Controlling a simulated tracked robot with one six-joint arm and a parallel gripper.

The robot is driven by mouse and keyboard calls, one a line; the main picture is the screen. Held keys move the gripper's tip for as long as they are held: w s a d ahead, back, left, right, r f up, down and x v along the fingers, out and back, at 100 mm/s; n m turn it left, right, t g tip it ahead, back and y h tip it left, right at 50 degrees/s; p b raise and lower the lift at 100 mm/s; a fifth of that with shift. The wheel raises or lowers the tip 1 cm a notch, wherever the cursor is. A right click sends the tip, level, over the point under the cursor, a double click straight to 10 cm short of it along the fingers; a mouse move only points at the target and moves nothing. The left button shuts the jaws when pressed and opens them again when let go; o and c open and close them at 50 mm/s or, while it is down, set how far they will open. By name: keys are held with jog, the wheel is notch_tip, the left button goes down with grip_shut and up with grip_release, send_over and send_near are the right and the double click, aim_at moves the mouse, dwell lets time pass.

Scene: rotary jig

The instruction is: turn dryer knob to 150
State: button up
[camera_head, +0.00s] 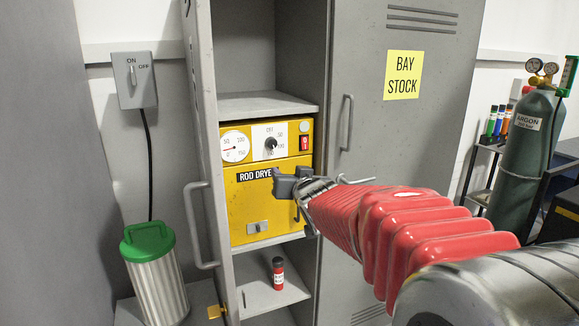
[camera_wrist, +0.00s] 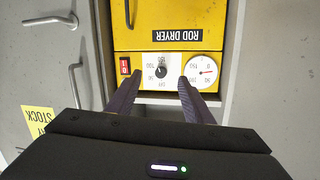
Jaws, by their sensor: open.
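The yellow rod dryer (camera_head: 264,190) sits on a shelf in the open grey locker. Its black knob (camera_head: 270,143) is on a white plate with OFF at the top and numbers around the right and lower side. I cannot make out clearly which mark the knob points to. In the wrist view the dryer shows upside down, with the knob (camera_wrist: 161,71) between my open fingertips in the picture. My gripper (camera_head: 290,184) is in front of the dryer, below and right of the knob, and its jaws (camera_wrist: 159,82) are apart and empty.
A round gauge (camera_head: 235,146) is left of the knob and a red switch (camera_head: 305,143) right of it. The locker's open door (camera_head: 200,120) stands at left; the BAY STOCK door (camera_head: 385,130) is at right. A red bottle (camera_head: 278,273) stands on the shelf below.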

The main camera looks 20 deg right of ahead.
jog(key=s+a+f+n+g, duration=0.1)
jog(key=s+a+f+g, duration=0.2)
jog(key=s, duration=0.8)
jog(key=s+a+f+n+g+y, duration=0.1)
jog(key=s+a+f+g, duration=0.2)
jog(key=s, duration=0.9)
jog(key=s+a+f+n+g+y, duration=0.1)
jog(key=s+a+f+g, duration=0.3)
jog(key=s+a+f, duration=0.4)
jog(key=s+f, duration=0.1)
jog(key=s, duration=0.3)
jog(key=shift+s, duration=0.2)
jog(key=c, duration=0.3)
jog(key=shift+a+n, duration=0.15)
jog(key=shift+n, duration=0.15)
jog(key=shift+c, duration=0.5)
